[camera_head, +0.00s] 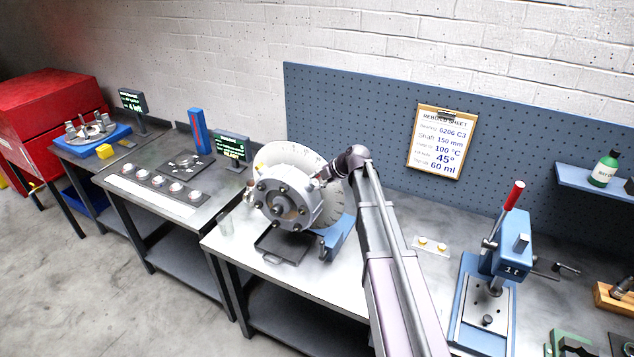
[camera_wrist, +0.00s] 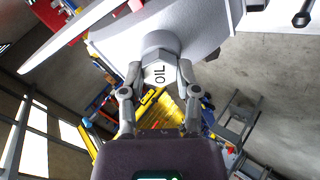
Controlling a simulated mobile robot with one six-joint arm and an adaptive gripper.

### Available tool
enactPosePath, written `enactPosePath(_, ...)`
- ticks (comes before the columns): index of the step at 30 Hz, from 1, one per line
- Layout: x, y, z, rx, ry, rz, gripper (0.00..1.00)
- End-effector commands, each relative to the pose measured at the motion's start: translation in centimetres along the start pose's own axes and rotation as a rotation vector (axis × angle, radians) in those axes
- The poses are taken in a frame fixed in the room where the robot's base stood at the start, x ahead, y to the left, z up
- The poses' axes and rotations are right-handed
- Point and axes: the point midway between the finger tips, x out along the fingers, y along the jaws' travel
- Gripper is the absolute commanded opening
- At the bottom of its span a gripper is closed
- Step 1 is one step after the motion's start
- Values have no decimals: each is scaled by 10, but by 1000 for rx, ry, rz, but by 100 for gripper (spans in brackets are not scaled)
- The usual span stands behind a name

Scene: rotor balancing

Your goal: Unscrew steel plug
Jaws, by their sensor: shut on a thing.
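The steel plug (camera_wrist: 161,73) is a grey hex plug with a pale face marked "OIL", seated on a round boss of the grey housing (camera_wrist: 215,25). In the wrist view my gripper (camera_wrist: 160,82) has one finger on each side of the plug and is shut on it. In the head view the round grey housing (camera_head: 284,208) stands on the bench in front of a pale graduated disc (camera_head: 298,158). My gripper (camera_head: 318,183) reaches its upper right side there, and the plug is hidden. I cannot tell whether the plug has turned.
A blue press (camera_head: 489,290) with a red handle stands at right. A small plate with yellow pieces (camera_head: 430,245) lies between. A pegboard (camera_head: 380,110) rises behind.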

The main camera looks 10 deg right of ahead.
Motion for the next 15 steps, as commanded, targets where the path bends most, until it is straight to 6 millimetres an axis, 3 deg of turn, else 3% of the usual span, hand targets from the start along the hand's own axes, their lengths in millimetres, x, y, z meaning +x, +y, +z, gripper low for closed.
enactPosePath(15, 0, 0, -1, -399, 2, 0, 0)
